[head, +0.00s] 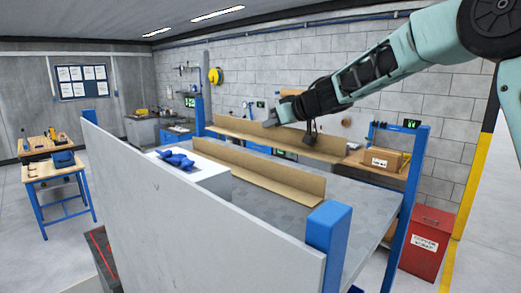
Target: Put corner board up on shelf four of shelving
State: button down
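Two long brown L-shaped corner boards show in the head view. The nearer one (262,177) lies on the grey top surface (365,205) of the blue-posted shelving (327,240). The farther one (232,127) runs roughly parallel behind it, near the far edge; I cannot tell whether it rests on the shelf or hangs just above it. My gripper (272,122) reaches in from the upper right and overlaps the farther board's upper edge near its middle. The fingers are small and dark, so their opening and any grip on the board cannot be made out. Lower shelves are mostly hidden.
A pale upright panel (160,195) blocks the near side of the shelving. A carton (383,160) and red bin (428,240) are at right.

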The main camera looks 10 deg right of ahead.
aim_at(304, 132)
jog(key=shift+f+b, duration=1.1)
jog(key=shift+f, duration=1.95)
jog(key=shift+f, duration=0.1)
jog(key=c, duration=1.6)
grip_release()
jog(key=shift+c, duration=0.2)
jog(key=shift+s, duration=0.1)
jog(key=b+v, duration=0.1)
jog(key=v, duration=1.1)
